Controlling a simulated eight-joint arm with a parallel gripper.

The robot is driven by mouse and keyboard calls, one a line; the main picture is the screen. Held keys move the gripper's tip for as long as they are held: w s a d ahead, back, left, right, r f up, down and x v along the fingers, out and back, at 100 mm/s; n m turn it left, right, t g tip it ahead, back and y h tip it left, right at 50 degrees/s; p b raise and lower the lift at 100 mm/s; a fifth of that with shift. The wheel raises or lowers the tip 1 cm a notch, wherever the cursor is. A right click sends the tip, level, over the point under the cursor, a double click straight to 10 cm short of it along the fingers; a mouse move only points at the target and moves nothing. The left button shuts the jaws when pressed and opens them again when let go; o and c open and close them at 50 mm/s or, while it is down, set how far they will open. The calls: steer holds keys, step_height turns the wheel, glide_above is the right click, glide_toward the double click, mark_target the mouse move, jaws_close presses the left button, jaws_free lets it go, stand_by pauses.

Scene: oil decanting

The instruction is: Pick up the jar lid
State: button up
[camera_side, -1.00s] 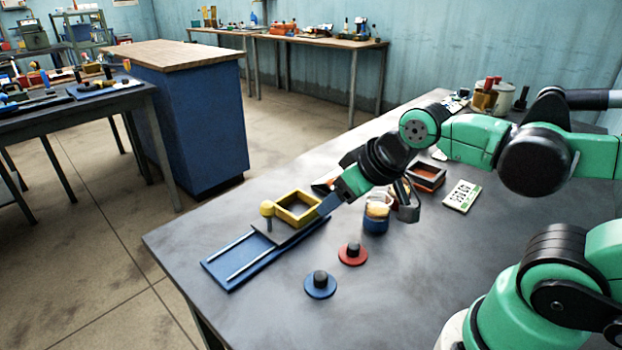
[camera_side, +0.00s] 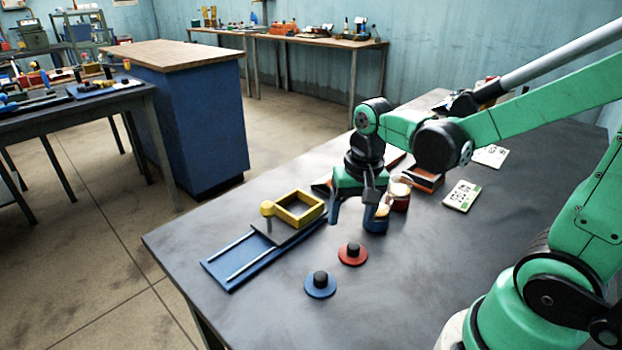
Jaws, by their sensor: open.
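Two lids lie flat on the dark table: a blue lid (camera_side: 320,287) with a black knob, and a red lid (camera_side: 353,257) with a black knob, just behind and right of it. My gripper (camera_side: 352,210) points down with its fingers apart and nothing between them. It is behind the red lid in the picture and clear of both lids. A blue jar (camera_side: 376,223) stands beside my gripper's right finger, which partly covers it. A red jar (camera_side: 400,200) with pale contents stands just behind the blue jar.
A blue railed slide (camera_side: 235,265) with a yellow open frame (camera_side: 298,208) and a yellow knob (camera_side: 267,208) lies left of my gripper. A label card (camera_side: 462,196) and an orange-black box (camera_side: 424,182) lie to the right. The table in front of the lids is clear.

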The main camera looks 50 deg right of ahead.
mark_target(354, 245)
steer(key=shift+s+d+f+m+g, duration=0.1)
steer(key=shift+d+f+m+g, duration=0.25)
steer(key=shift+f+m, duration=0.15)
steer(key=shift+s+d+f+m+g, duration=0.1)
steer(key=shift+d+f+m+g, duration=0.1)
steer(key=shift+f+m+g, duration=0.25)
steer(key=shift+f, duration=2.8)
jaws_close()
steer(key=shift+r, duration=0.15)
